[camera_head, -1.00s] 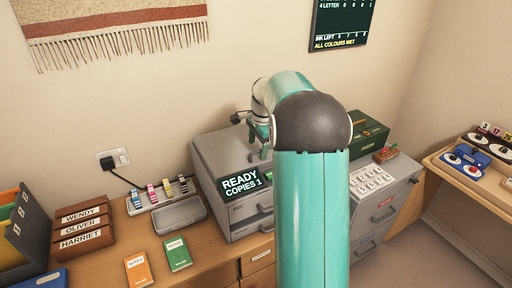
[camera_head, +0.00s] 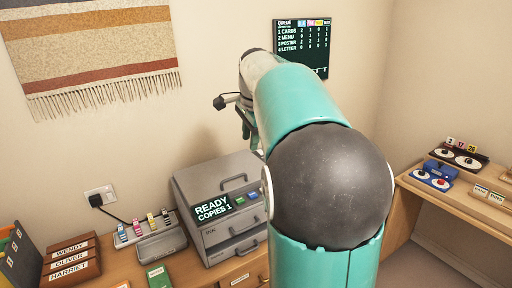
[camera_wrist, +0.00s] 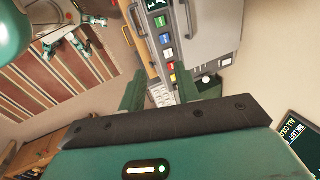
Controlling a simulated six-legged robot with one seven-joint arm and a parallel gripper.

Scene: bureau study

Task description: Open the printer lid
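The grey printer (camera_head: 222,232) stands on the desk in the head view, with a screen reading READY COPIES 1. Its lid (camera_head: 205,177) lies flat and closed, with a bar handle (camera_head: 233,181) on top. My gripper (camera_head: 248,132) is above the back of the printer, apart from the lid and partly hidden by my arm. In the wrist view my gripper's two teal fingers (camera_wrist: 160,90) are spread apart with nothing held between them. The grey lid (camera_wrist: 215,35) and a handle (camera_wrist: 187,18) show beyond the fingers there, with coloured buttons beside them.
A rack of ink bottles and a grey tray (camera_head: 162,244) stand left of the printer. Wooden name boxes (camera_head: 72,262) are farther left. A wall screen (camera_head: 302,48) hangs behind my arm. A shelf (camera_head: 450,205) with toy-like items is at right. My arm hides the desk right of the printer.

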